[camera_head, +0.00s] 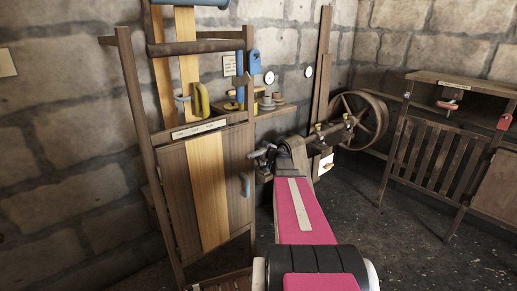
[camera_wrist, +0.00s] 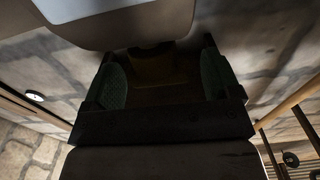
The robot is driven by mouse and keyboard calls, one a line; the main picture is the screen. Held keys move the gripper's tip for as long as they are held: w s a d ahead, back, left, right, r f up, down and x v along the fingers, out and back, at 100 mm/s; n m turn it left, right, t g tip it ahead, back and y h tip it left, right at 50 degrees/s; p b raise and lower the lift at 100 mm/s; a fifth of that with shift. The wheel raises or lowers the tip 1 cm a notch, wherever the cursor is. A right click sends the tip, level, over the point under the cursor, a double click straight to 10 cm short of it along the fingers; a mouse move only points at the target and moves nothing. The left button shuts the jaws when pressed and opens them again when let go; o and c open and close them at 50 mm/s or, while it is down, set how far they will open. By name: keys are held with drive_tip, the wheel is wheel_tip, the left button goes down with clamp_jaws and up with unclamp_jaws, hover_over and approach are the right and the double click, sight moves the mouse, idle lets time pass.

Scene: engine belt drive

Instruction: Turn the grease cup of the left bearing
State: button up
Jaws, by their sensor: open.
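In the head view, a dark shaft with a spoked wheel (camera_head: 362,120) runs along the wall right of centre. Two small brass-coloured pieces, which look like grease cups, sit on it. The left one (camera_head: 318,128) is just right of my arm's far end; the right one (camera_head: 346,115) is nearer the wheel. My gripper (camera_head: 262,153) is small and partly hidden by my arm, left of the shaft. In the wrist view my gripper (camera_wrist: 162,84) is open, with green pads on both fingers. A dim brownish-yellow surface shows between them; I cannot tell what it is.
A wooden frame with a slatted panel (camera_head: 206,190) stands left of my arm. A shelf (camera_head: 270,113) with small parts is behind it. A wooden rack (camera_head: 437,150) with a red padlock (camera_head: 504,121) stands right. Dark floor (camera_head: 400,240) is open between.

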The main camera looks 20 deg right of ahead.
drive_tip(key=shift+w, duration=0.1)
drive_tip(key=c, duration=0.9)
drive_tip(key=shift+a+r+m+t+h, duration=0.15)
drive_tip(key=shift+m+h, duration=0.25)
drive_tip(key=shift+h, duration=0.2)
drive_tip(key=shift+a+f+m+t+h, duration=0.15)
drive_tip(key=shift+m+h, duration=0.25)
drive_tip(key=shift+h, duration=0.2)
drive_tip(key=shift+d+r+m+h, duration=0.15)
drive_tip(key=shift+m+h, duration=0.6)
drive_tip(key=shift+h, duration=0.45)
drive_tip(key=shift+d+m+h, duration=0.1)
drive_tip(key=shift+m+h, duration=0.65)
drive_tip(key=shift+h, duration=0.45)
drive_tip(key=o, duration=0.9)
